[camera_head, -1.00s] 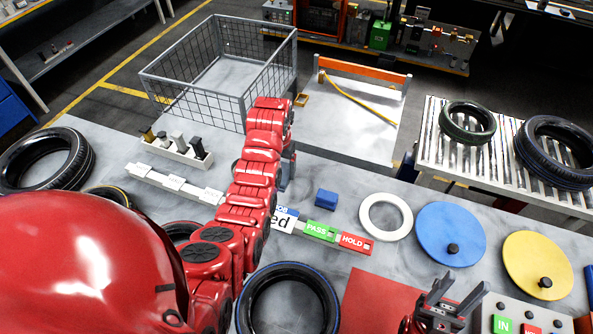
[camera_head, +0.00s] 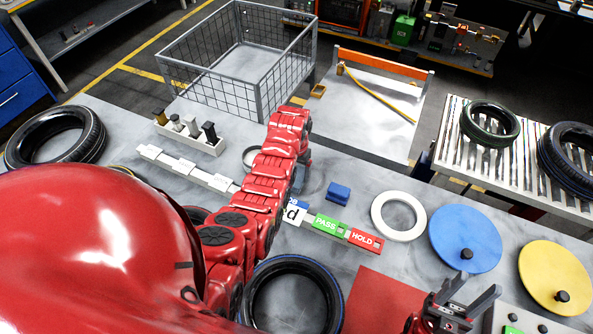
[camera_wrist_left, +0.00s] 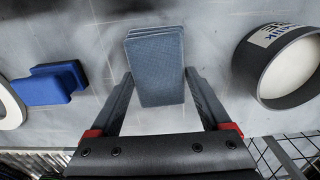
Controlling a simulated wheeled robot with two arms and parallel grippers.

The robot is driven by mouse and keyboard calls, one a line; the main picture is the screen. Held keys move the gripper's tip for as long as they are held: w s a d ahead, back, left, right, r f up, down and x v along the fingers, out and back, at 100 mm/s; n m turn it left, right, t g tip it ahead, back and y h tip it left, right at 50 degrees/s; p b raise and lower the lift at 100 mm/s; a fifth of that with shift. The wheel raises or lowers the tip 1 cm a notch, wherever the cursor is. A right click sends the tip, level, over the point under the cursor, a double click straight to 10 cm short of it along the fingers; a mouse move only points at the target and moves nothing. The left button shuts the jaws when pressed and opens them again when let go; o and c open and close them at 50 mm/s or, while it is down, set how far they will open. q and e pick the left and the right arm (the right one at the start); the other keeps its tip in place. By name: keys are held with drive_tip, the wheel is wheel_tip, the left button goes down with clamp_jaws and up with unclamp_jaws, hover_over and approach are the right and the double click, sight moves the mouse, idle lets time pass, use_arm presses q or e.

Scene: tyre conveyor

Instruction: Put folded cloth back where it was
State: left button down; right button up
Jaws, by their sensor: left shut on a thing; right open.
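The folded cloth (camera_wrist_left: 156,50) is a grey-blue, layered rectangular stack in the left wrist view. My left gripper (camera_wrist_left: 158,74) has one finger on each side of it and is shut on it. In the head view the cloth (camera_head: 298,180) shows only partly beside my red left arm, which hides most of the gripper. It is over the grey bench; whether it touches the surface I cannot tell. My right gripper (camera_head: 475,290) is open and empty at the lower right, near a red mat (camera_head: 375,300).
A blue block (camera_head: 338,193) and PASS/HOLD labels (camera_head: 330,225) lie right of the cloth. A dark-rimmed round container (camera_wrist_left: 285,68) stands on its other side. A white ring (camera_head: 398,217), blue disc (camera_head: 465,238) and tyre (camera_head: 292,295) are nearby. A wire basket (camera_head: 240,65) stands behind.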

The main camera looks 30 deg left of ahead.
use_arm(q)
drive_tip(key=shift+w+f, duration=0.2)
drive_tip(key=shift+f, duration=0.15)
drive_tip(key=shift+f+b, duration=0.2)
drive_tip(key=shift+b, duration=0.1)
unclamp_jaws()
drive_tip(key=shift+r, duration=0.1)
